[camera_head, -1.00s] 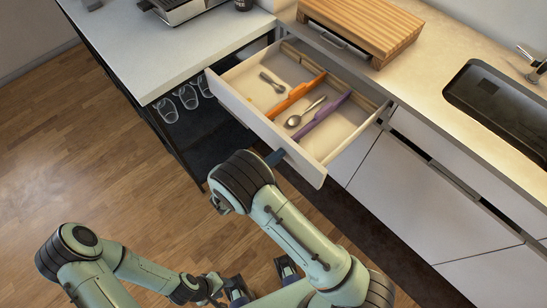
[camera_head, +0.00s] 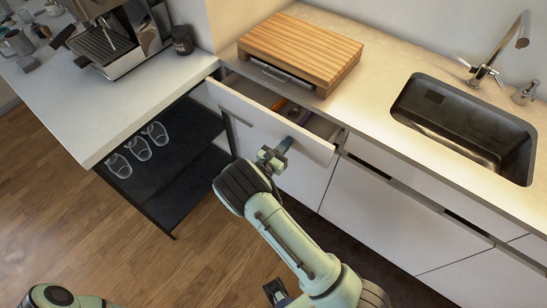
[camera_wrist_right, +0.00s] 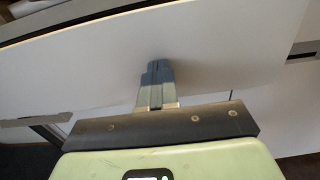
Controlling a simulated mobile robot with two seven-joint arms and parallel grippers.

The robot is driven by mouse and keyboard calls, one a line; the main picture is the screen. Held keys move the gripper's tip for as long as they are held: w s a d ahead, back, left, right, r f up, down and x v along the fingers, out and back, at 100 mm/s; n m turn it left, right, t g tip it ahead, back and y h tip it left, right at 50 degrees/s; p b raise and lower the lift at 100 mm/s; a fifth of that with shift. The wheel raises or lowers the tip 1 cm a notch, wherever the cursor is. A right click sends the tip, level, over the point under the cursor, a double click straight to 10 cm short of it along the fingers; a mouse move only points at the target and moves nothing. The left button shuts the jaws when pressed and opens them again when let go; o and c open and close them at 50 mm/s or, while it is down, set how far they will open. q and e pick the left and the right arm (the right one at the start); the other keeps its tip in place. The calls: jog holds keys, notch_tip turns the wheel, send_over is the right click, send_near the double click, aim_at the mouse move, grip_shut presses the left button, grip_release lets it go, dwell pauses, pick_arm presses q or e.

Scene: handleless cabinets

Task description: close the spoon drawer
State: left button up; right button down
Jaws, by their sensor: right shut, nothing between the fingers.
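The spoon drawer (camera_head: 262,117) is a white-fronted drawer under the counter, left of the sink. It stands a little way open, with a narrow gap showing parts of an orange divider (camera_head: 279,104) and a purple divider. The spoons are hidden. My right gripper (camera_head: 284,146) is shut and empty, its fingertips at the outer face of the drawer front. In the right wrist view the shut fingers (camera_wrist_right: 157,78) meet the white front panel (camera_wrist_right: 225,60).
A wooden cutting board (camera_head: 300,47) lies on the counter above the drawer. The sink (camera_head: 465,125) is at the right. Wood floor is clear at lower left.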

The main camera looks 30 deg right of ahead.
aim_at(303, 125)
jog(key=b+x, duration=0.1)
jog(key=x, duration=0.9)
jog(key=shift+w+d, duration=0.1)
jog(key=shift+d, duration=0.45)
jog(key=shift+d+r, duration=0.2)
jog(key=shift+r, duration=0.05)
jog(key=shift+w, duration=0.1)
